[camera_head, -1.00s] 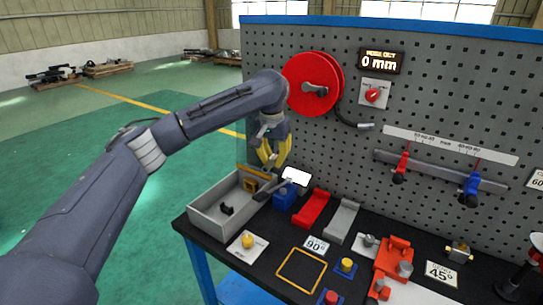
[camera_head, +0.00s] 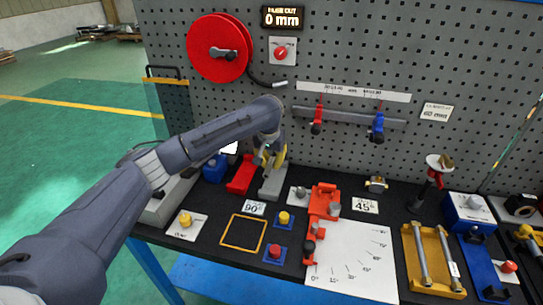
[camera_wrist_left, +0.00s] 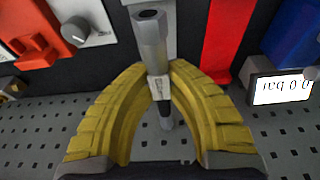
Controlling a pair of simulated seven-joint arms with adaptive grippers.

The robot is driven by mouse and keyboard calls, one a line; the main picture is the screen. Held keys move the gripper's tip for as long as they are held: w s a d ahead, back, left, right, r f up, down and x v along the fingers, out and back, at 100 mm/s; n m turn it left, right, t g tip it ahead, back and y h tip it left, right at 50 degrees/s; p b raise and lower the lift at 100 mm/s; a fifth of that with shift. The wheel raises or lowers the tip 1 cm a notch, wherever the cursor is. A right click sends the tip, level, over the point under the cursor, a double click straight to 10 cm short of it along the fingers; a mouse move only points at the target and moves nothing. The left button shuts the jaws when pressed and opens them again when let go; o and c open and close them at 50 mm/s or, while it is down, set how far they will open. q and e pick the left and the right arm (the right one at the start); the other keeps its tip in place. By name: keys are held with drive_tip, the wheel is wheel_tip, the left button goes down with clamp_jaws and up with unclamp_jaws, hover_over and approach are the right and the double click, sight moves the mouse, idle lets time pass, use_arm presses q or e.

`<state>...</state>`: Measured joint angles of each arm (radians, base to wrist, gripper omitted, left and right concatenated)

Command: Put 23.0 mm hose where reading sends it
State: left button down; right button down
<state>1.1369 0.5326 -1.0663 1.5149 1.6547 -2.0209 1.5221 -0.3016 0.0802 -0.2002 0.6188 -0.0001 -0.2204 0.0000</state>
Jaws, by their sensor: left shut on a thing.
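My left gripper (camera_head: 272,156) has yellow fingers. In the left wrist view it is shut on a grey metal piece (camera_wrist_left: 149,40) with a hexagonal, hollow end, a small pale tag and a darker lower part; whether this is the 23.0 mm hose I cannot tell. In the head view the gripper is over the far end of the grey block (camera_head: 272,184), beside the red block (camera_head: 241,176), and the held piece is mostly hidden. The red hose reel (camera_head: 218,48) hangs on the board, its hose end (camera_head: 280,84) free. The sign (camera_head: 283,17) reads 0 mm. My right gripper is not in view.
A red clamp (camera_head: 323,202), angle plate (camera_head: 350,258) and yellow frame (camera_head: 432,262) occupy the right. The yellow outline (camera_head: 243,233) is empty.

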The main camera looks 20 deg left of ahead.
use_arm(q)
drive_tip(key=shift+d+f, duration=0.2)
drive_tip(key=shift+f, duration=0.4)
drive_tip(key=shift+s+x, duration=0.2)
drive_tip(key=shift+x, duration=0.7)
drive_tip(key=shift+s+x, duration=0.25)
drive_tip(key=shift+x, duration=0.65)
drive_tip(key=shift+s+x, duration=0.2)
drive_tip(key=shift+x, duration=0.7)
drive_tip(key=shift+f, duration=0.3)
drive_tip(key=c, duration=1.3)
unclamp_jaws()
drive_tip(key=shift+c, duration=0.2)
